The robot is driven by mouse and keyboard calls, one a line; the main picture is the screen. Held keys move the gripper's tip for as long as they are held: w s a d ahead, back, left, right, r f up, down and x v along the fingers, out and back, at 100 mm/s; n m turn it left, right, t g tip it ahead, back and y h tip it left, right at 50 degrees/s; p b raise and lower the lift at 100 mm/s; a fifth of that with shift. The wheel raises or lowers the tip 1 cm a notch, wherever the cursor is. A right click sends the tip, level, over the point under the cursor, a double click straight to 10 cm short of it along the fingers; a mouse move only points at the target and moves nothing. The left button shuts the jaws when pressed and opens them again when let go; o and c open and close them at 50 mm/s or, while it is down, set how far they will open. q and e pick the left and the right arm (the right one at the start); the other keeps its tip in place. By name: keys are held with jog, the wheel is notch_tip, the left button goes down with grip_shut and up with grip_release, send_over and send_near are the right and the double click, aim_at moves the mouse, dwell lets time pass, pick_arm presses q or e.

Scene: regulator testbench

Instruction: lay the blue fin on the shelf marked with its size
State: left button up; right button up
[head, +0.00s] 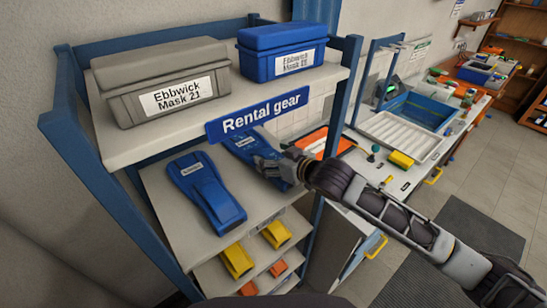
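One blue fin (205,187) lies on the left of the shelf board (160,225) below the "Rental gear" sign. A second blue fin (241,145) is on the right of the same level, partly covered by my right gripper (266,168). Each fin has a small pale label, too small to read. My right gripper reaches in from the right, at the second fin. Whether its fingers grip that fin or only touch it cannot be told. I cannot tell whether this fin rests fully on the board. My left gripper is not in view.
Grey (165,85) and blue (281,52) mask boxes stand on the top board, above the "Rental gear" sign (256,117). Yellow fins (237,260) and orange fins (278,268) lie on lower boards. A blue post (343,100) stands close to my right arm. A workbench with a white tray (398,135) is at right.

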jog(key=shift+o, duration=0.9)
jog(key=shift+r, duration=0.15)
jog(key=shift+b+v, duration=0.35)
jog(key=shift+v, duration=3.9)
jog(key=shift+s+d, duration=0.25)
jog(key=shift+s, duration=0.05)
jog(key=shift+p+v, duration=0.95)
jog(key=shift+v, duration=0.35)
jog(key=shift+r, duration=0.15)
